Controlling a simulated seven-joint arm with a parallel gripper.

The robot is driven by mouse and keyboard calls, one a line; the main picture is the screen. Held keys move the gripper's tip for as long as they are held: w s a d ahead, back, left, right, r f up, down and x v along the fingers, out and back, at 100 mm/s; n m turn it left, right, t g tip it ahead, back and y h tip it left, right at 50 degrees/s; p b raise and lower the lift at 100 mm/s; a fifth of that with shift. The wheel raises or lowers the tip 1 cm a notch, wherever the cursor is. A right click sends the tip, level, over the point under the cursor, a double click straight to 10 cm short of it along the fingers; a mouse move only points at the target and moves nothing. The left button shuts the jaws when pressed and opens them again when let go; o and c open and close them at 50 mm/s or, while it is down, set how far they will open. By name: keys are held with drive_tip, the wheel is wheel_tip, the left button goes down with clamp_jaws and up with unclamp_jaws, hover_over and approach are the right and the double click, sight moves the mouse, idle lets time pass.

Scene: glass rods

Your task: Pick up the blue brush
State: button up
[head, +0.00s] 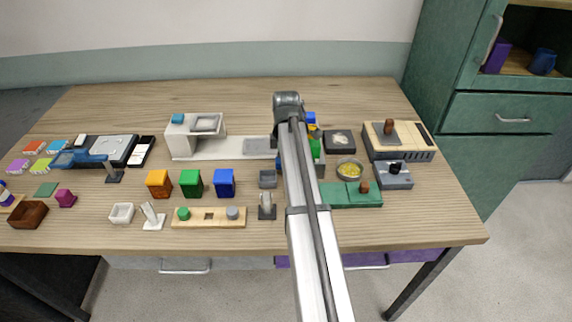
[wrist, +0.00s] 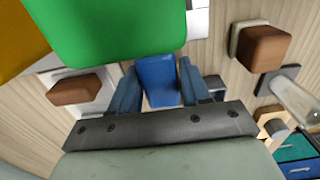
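In the head view my arm hides the gripper, which is over the middle of the table, far right of the brush-like thing.
An orange block (head: 159,184), a green block (head: 191,184) and a blue block (head: 224,183) stand in a row left of my arm. A dark tablet-like device (head: 112,150) lies beside the brush-like thing. A white machine (head: 190,135) stands behind the blocks. The back table strip is clear.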

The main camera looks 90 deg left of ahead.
drive_tip(key=c, duration=0.6)
drive_tip(key=shift+r, duration=0.1)
wheel_tip(320, 180, up, 10)
drive_tip(key=shift+f, duration=0.1)
idle(0.3)
